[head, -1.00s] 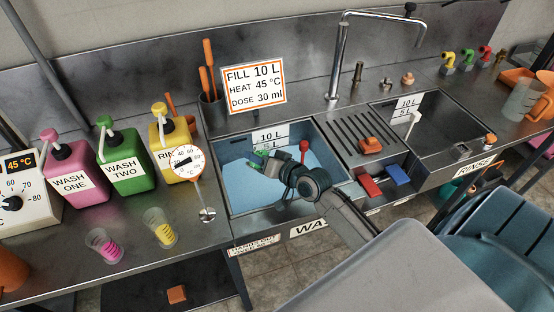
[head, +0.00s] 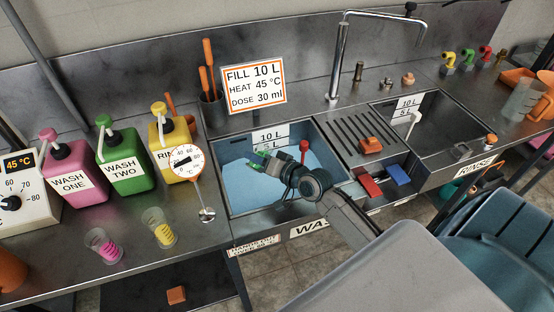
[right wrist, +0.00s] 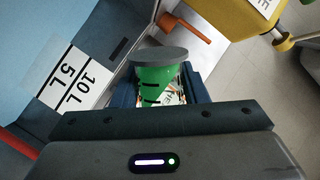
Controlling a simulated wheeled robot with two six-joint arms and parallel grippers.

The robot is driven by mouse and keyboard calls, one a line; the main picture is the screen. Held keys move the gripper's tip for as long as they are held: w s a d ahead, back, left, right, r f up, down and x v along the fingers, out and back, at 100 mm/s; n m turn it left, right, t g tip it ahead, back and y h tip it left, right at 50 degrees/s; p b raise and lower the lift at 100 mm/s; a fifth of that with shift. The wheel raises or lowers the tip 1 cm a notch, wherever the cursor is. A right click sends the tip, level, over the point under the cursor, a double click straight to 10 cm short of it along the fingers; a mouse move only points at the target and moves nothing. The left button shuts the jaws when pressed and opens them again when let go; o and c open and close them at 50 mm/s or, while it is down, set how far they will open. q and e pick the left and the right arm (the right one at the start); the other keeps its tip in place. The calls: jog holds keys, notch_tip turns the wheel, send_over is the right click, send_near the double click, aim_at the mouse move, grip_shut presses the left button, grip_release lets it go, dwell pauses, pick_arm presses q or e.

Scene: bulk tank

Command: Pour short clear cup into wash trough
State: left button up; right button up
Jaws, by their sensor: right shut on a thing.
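My right gripper (head: 268,166) reaches over the wash trough (head: 228,190), a steel basin with light blue inside. It is shut on the short clear cup (head: 256,167), which shows green contents and dark marks. In the right wrist view the cup (right wrist: 156,84) sits between the dark fingers, with a grey disc at its far end. In the head view the cup looks tilted over the trough; its exact angle is hard to tell. I cannot see any stream of liquid. My left gripper is not in view.
A dial thermometer (head: 186,163) stands at the trough's left edge. Pink (head: 72,168), green (head: 125,161) and yellow (head: 171,146) bottles stand left, with two small cups (head: 104,246) in front. A red-knobbed tool (head: 304,147) stands in the trough. The drainboard (head: 350,140) lies right.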

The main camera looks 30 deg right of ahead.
jog(key=shift+f+m, duration=0.2)
jog(key=shift+m, duration=0.1)
jog(key=shift+f+m+y+b, duration=0.3)
jog(key=shift+f+m+b, duration=0.5)
jog(key=shift+f+b, duration=0.4)
jog(key=shift+r+m+y+p, duration=0.3)
jog(key=shift+r+m, duration=0.15)
jog(key=shift+m, duration=0.15)
dwell(1.0)
jog(key=shift+w+d+f+m+y+b, duration=0.2)
jog(key=shift+d+f+m+y+b, duration=0.15)
jog(key=shift+d+m+b, duration=0.4)
dwell(0.6)
jog(key=shift+d+r+m, duration=0.2)
jog(key=shift+r+m, duration=0.2)
jog(key=shift+m, duration=0.45)
dwell(0.7)
